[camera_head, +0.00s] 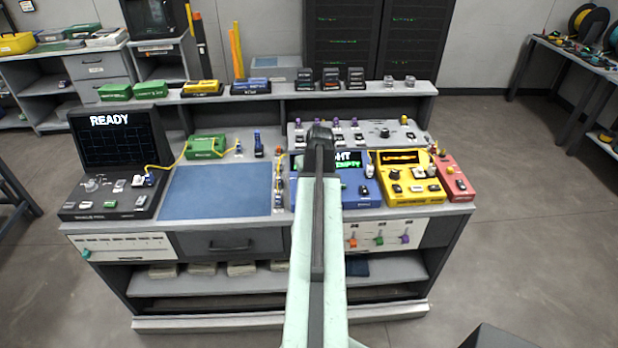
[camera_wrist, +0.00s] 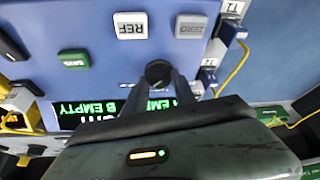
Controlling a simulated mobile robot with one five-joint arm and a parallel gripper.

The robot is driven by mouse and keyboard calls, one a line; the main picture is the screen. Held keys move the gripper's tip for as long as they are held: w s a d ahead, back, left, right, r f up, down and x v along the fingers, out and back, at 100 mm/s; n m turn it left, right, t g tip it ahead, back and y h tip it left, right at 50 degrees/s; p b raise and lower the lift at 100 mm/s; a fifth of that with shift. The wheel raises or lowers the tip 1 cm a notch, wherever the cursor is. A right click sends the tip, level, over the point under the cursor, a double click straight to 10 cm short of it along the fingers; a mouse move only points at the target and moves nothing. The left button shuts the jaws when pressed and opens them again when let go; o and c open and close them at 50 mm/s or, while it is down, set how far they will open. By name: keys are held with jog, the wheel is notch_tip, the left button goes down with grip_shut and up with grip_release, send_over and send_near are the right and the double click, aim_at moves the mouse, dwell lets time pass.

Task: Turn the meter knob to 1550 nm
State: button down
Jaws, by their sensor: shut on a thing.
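The blue meter (camera_head: 362,191) stands on the bench, partly hidden behind my arm in the head view. In the wrist view its blue face (camera_wrist: 105,25) appears upside down, with a dark screen (camera_wrist: 95,117) showing green text that includes "EMPTY". A round black knob (camera_wrist: 158,71) sits on that face. My gripper (camera_wrist: 161,84) is shut on the knob, with its dark fingers at the knob's sides. The knob's pointer and the wavelength marks cannot be read. In the head view my arm hides the fingers and the knob.
White REF (camera_wrist: 131,25) and grey ZERO (camera_wrist: 191,27) buttons and a green button (camera_wrist: 74,60) are near the knob. A yellow device (camera_head: 408,184) and a red one (camera_head: 453,176) stand to the right. A blue mat (camera_head: 218,190) lies clear on the left.

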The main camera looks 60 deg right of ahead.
jog(key=shift+m, duration=0.3)
jog(key=c, duration=1)
grip_release()
jog(key=shift+r, duration=0.1)
jog(key=p+v, duration=0.7)
jog(key=shift+s+a+r, duration=0.15)
jog(key=shift+r, duration=0.15)
